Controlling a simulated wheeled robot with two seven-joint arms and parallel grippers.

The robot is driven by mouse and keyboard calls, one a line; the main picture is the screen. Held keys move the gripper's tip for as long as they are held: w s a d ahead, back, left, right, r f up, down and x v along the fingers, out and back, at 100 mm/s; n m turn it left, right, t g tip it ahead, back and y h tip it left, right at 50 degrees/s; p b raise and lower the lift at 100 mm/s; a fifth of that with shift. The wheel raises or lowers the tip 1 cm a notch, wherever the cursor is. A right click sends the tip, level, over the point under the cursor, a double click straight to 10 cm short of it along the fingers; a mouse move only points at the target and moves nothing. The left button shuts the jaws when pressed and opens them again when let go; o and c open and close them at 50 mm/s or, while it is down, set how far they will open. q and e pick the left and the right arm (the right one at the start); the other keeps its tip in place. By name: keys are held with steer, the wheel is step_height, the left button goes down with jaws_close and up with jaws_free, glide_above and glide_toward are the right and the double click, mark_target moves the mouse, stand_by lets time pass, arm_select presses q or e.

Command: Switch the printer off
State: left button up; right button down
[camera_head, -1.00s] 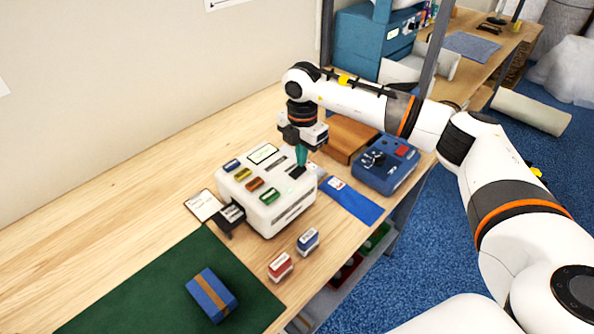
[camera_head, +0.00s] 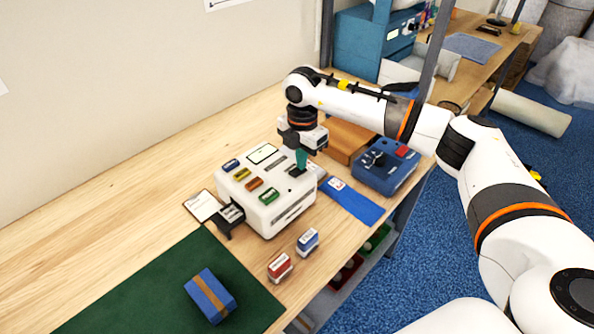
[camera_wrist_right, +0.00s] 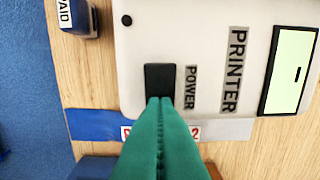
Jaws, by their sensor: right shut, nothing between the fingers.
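The white printer (camera_head: 268,217) stands on the wooden bench in the head view, with coloured buttons and a small display on its top. In the right wrist view its top (camera_wrist_right: 210,60) shows the words PRINTER and POWER, a display (camera_wrist_right: 290,70) and a black power switch (camera_wrist_right: 159,80). My right gripper (camera_head: 301,166) points down over the printer's switch corner. In the right wrist view its green fingertips (camera_wrist_right: 160,102) are closed together at the near edge of the switch and overlap it. Whether they press it I cannot tell. My left gripper is not in view.
A blue box (camera_head: 385,172) and a brown box (camera_head: 346,141) stand behind the printer. Two stamps, red (camera_head: 280,268) and blue (camera_head: 308,242), stand in front. A strapped blue carton (camera_head: 208,296) lies on the green mat (camera_head: 130,302). The bench's left part is clear.

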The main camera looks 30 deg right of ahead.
step_height(320, 180, up, 7)
steer(key=p, duration=0.4)
steer(key=shift+p, duration=0.3)
steer(key=shift+a+f, duration=0.1)
stand_by(0.4)
